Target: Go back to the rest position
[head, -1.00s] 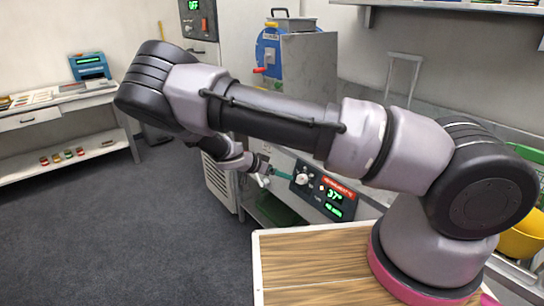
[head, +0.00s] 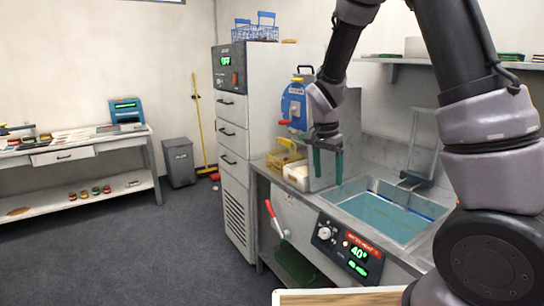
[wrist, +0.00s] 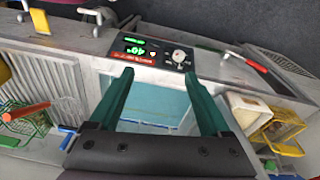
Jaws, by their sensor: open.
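My gripper (head: 327,168) hangs in the head view with its two green fingers pointing down, above the left side of the water basin (head: 372,212). The fingers are apart with nothing between them. In the wrist view my gripper (wrist: 160,100) also shows open and empty, with the basin's blue water (wrist: 150,105) below and between the fingers. The control panel (head: 345,247) on the counter front has a lit green display reading 40° and a round knob. The panel also shows in the wrist view (wrist: 150,50), beyond the fingertips.
A red-handled tool (head: 272,215) is at the counter's left front. A white container (head: 308,175) and yellow basket (head: 284,158) stand left of the basin. A tall cabinet (head: 232,130) stands behind. A green crate (head: 297,262) is below. The grey floor (head: 140,250) at left is clear.

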